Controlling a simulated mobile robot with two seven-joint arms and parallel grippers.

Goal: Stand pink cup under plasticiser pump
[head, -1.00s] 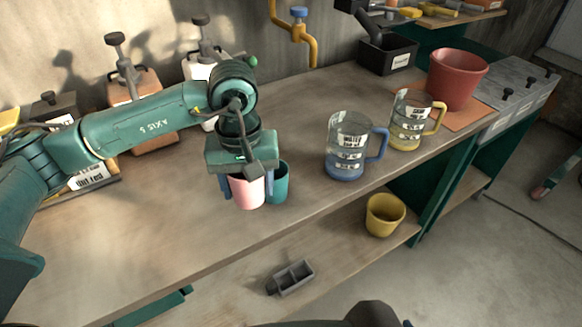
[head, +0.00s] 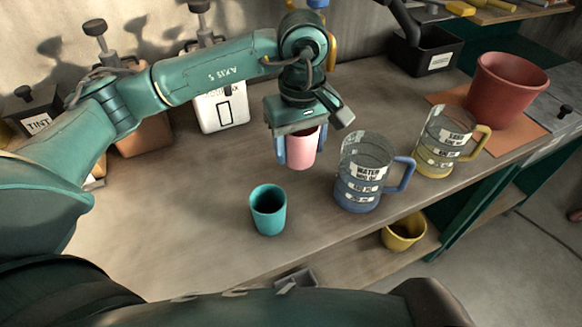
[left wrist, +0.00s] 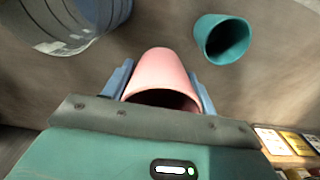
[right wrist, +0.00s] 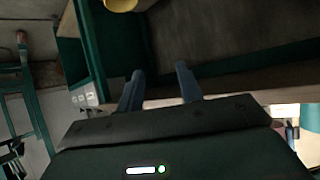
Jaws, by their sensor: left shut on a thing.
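The pink cup (head: 302,154) is upright between the fingers of my left gripper (head: 300,145), which is shut on it. It also shows in the left wrist view (left wrist: 162,70). It is over the bench, left of the blue-handled water jug; its height above the bench is hard to judge. A white pump bottle (head: 222,112) stands at the back wall, left of my left gripper; its label is too small to read surely. An orange-brown pump bottle (head: 146,138) stands farther left, partly behind my arm. My right gripper (right wrist: 160,78) is open and empty by the bench edge.
A teal cup (head: 268,212) stands alone near the front edge. The water jug (head: 360,180) and a yellow-handled jug (head: 438,145) stand to the right, before a red pot (head: 506,92). A black bin (head: 424,52) is behind. A yellow pot (head: 404,232) is on the lower shelf.

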